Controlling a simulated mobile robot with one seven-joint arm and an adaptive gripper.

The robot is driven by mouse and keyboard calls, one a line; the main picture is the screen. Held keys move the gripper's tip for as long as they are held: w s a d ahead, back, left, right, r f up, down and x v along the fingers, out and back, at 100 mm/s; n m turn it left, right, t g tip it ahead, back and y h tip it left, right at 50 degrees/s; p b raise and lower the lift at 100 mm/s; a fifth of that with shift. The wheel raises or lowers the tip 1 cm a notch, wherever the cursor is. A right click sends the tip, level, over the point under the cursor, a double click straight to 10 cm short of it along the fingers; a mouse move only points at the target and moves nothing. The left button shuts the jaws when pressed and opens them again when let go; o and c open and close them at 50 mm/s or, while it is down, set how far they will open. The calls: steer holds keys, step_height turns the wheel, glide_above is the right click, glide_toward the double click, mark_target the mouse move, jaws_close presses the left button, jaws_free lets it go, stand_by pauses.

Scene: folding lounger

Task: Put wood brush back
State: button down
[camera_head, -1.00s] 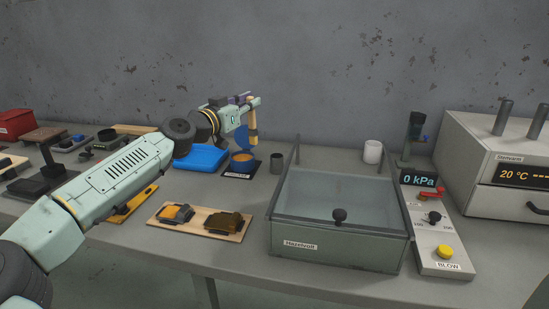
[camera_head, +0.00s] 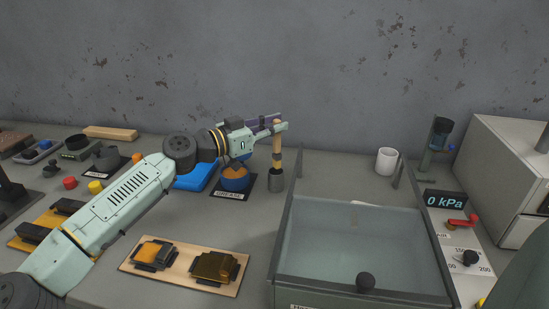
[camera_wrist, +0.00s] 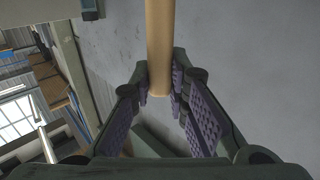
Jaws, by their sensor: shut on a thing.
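The wood brush (camera_head: 277,143) has a light wooden handle and hangs upright from my gripper (camera_head: 276,124), which is shut on its upper part. In the wrist view, my gripper's purple-padded fingers (camera_wrist: 160,90) close around the brush handle (camera_wrist: 159,45).
A blue bowl (camera_head: 236,184) with orange contents sits on a black labelled base left of the cup. A glass-walled basin (camera_head: 360,245) stands close on the right. A wooden board (camera_head: 187,268) with two dark-and-amber pieces lies in front. A white cup (camera_head: 386,161) stands behind the basin.

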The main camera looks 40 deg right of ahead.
mark_target(274, 149)
steer(key=shift+f+p, duration=0.6)
steer(key=shift+f, duration=2.65)
steer(key=c, duration=1.6)
jaws_free()
steer(key=shift+f, duration=0.1)
steer(key=shift+o, duration=0.2)
